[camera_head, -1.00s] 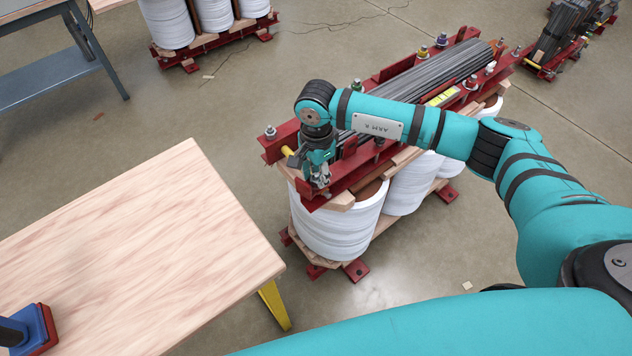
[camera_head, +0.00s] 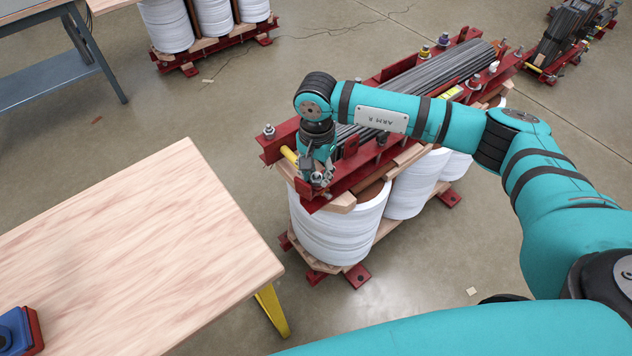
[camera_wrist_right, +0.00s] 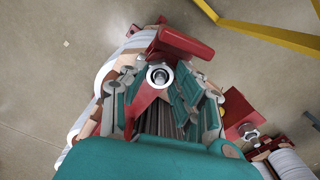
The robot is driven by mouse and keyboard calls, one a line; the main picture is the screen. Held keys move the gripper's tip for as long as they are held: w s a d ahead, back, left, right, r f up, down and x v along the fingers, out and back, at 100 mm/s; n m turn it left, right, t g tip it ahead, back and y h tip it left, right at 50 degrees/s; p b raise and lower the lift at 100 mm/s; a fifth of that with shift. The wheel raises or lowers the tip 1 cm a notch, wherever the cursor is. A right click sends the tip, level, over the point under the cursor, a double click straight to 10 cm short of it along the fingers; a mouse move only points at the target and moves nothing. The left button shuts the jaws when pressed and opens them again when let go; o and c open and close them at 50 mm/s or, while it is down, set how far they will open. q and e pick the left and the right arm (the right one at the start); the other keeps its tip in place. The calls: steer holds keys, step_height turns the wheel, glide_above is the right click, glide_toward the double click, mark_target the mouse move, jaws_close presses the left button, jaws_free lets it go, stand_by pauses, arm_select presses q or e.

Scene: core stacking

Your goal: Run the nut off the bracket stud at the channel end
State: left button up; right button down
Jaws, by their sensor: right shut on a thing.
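My right gripper (camera_head: 318,178) points down at the near left end of the red channel (camera_head: 352,180) on the core. In the right wrist view, its fingers (camera_wrist_right: 160,90) sit on both sides of the bracket stud and nut (camera_wrist_right: 158,75). The gripper is shut on the nut; the exact finger contact is hard to see. The stud's round end shows between the fingers, with a red bracket (camera_wrist_right: 146,100) around and below it. In the head view the gripper hides most of the nut and bracket. My left gripper is not in view.
A wooden-topped bench (camera_head: 120,240) stands left of the core, with a gap of floor between. A blue and red piece (camera_head: 20,332) shows at its lower left. White coils (camera_head: 335,230) stand below the channel. Other studs with nuts (camera_head: 268,131) line the clamps.

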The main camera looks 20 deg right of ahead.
steer(key=shift+n, duration=0.5)
steer(key=shift+f+n+b, duration=0.15)
steer(key=shift+n+b, duration=0.55)
steer(key=shift+b, duration=0.3)
steer(key=shift+n+b, duration=0.45)
steer(key=shift+n, duration=0.15)
steer(key=shift+n+b, duration=0.3)
steer(key=shift+n, duration=0.5)
steer(key=shift+b, duration=0.3)
steer(key=shift+n, duration=0.3)
